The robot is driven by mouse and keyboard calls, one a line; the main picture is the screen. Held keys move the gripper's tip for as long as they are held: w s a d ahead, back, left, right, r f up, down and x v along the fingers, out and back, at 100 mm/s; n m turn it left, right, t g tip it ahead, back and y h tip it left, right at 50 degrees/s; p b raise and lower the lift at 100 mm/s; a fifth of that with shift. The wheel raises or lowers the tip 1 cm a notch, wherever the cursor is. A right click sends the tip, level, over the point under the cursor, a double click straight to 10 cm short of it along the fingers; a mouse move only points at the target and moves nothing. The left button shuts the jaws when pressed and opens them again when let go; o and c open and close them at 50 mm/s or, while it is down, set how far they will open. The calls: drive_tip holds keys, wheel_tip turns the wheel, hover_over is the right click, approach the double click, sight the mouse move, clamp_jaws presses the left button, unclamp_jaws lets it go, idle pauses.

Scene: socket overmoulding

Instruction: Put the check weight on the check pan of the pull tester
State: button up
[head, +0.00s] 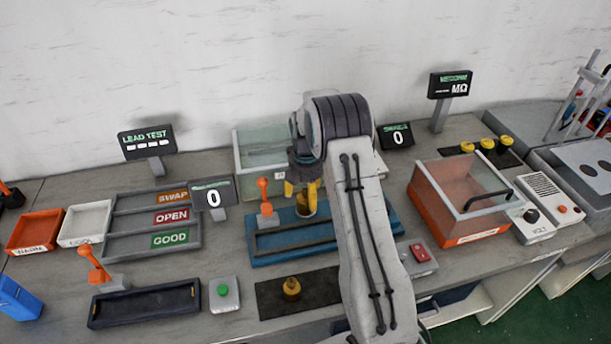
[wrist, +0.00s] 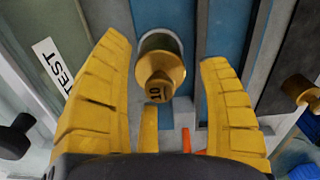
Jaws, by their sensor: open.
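A brass check weight (wrist: 160,75) marked 10 stands in or on a round grey pan (wrist: 160,36) on the blue pull tester (head: 270,252). It also shows below my fingers in the head view (head: 307,209). My gripper (head: 303,190) is over the pull tester, its yellow fingers open on both sides of the weight, with gaps visible in the wrist view (wrist: 171,95). The weight's underside is hidden, so its exact seating cannot be told. A second brass weight (head: 291,289) stands on a black mat in front of the tester.
An orange lever (head: 264,190) rises just left of my gripper. A clear bin (head: 250,165) stands behind it, and a lidded orange box (head: 462,200) at the right. A display (head: 213,197) reading 0 and sorting trays (head: 150,245) are to the left.

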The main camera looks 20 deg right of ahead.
wheel_tip(320, 180, up, 5)
drive_tip(key=shift+b, duration=0.3)
wheel_tip(320, 180, up, 5)
drive_tip(key=b, duration=0.3)
drive_tip(key=shift+f, duration=0.1)
drive_tip(key=s+a+r+m+t, duration=0.1)
drive_tip(key=s+a+r+m, duration=0.3)
drive_tip(key=s, duration=0.3)
drive_tip(key=s+a+r+m+t, duration=0.1)
drive_tip(key=s+a+r+m, duration=0.25)
drive_tip(key=s+r, duration=0.25)
drive_tip(key=s+a+f+m+t, duration=0.1)
drive_tip(key=s+m, duration=0.4)
drive_tip(key=s, duration=0.4)
drive_tip(key=s+a+f+m, duration=0.1)
drive_tip(key=s+a+m, duration=0.1)
drive_tip(key=s+m, duration=0.3)
drive_tip(key=s, duration=0.4)
drive_tip(key=shift+a+f+t, duration=0.15)
drive_tip(key=shift+a+t, duration=0.15)
drive_tip(key=shift+t, duration=0.1)
drive_tip(key=shift+s+d, duration=0.1)
